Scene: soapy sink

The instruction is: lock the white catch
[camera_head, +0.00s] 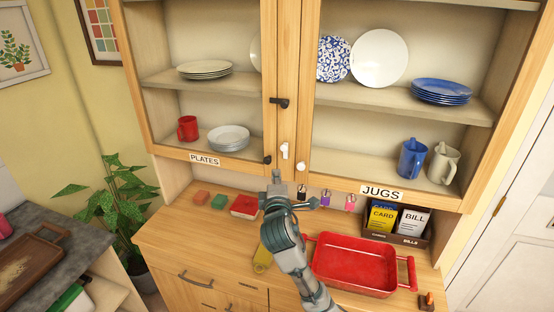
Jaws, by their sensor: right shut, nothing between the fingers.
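The white catch (284,150) is on the wooden door frame of the cabinet, low down where the two glass doors meet. It looks upright; I cannot tell whether it is locked. My right gripper (276,176) is shut and empty, pointing up just below the white catch and slightly left of it. A small gap seems to lie between the fingertips and the catch. My left gripper is not in view.
A black catch (279,103) sits higher on the doors, and a dark knob (267,160) and white knob (300,166) sit low. A red tray (352,266) and card box (398,222) stand on the counter.

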